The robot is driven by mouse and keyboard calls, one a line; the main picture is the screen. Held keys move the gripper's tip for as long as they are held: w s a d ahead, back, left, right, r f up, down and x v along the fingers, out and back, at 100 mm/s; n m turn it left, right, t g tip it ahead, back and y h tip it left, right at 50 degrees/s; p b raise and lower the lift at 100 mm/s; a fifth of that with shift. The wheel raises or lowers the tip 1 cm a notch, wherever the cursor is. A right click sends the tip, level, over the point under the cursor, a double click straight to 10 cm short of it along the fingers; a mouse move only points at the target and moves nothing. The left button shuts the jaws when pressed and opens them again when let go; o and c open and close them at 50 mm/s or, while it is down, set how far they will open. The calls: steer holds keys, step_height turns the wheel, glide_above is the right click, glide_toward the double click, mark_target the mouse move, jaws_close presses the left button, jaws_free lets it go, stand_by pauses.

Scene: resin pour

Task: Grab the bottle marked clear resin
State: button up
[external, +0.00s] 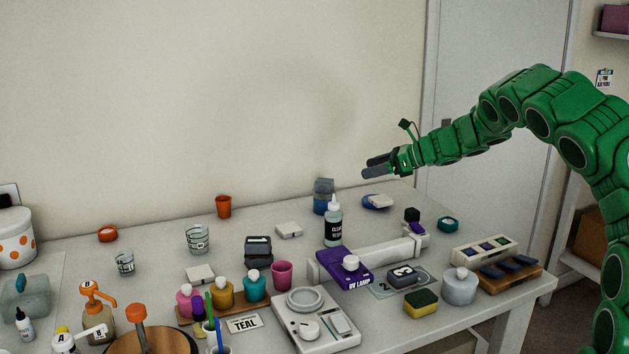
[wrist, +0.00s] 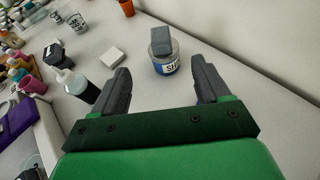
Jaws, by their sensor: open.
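The bottle with a dark label that appears to read "CLEAR RESIN" (external: 334,226) stands upright on the table, with a white pointed cap. In the wrist view a white-capped bottle with a dark body (wrist: 79,87), apparently the same one, lies left of my left finger, outside the jaws. My gripper (external: 372,169) is open and empty, in the air above the back of the table, above and to the right of the bottle. In the wrist view my gripper's fingers (wrist: 157,66) are spread, with a blue-labelled jar (wrist: 164,66) beyond and between them.
The blue jar (external: 320,206) with a grey block on top stands just behind the bottle. A white block (external: 289,231) lies to its left. A purple UV lamp box (external: 343,268) and a long white holder (external: 380,256) lie in front. Colour bottles and cups crowd the left.

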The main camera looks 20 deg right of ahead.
steer(key=n, duration=3.6)
glide_toward(334, 207)
steer(key=w+a+f, duration=0.2)
steer(key=w, duration=0.1)
steer(key=shift+t, duration=0.3)
steer(key=shift+x, duration=3.35)
steer(key=shift+d+f, duration=0.1)
steer(key=shift+f, duration=0.05)
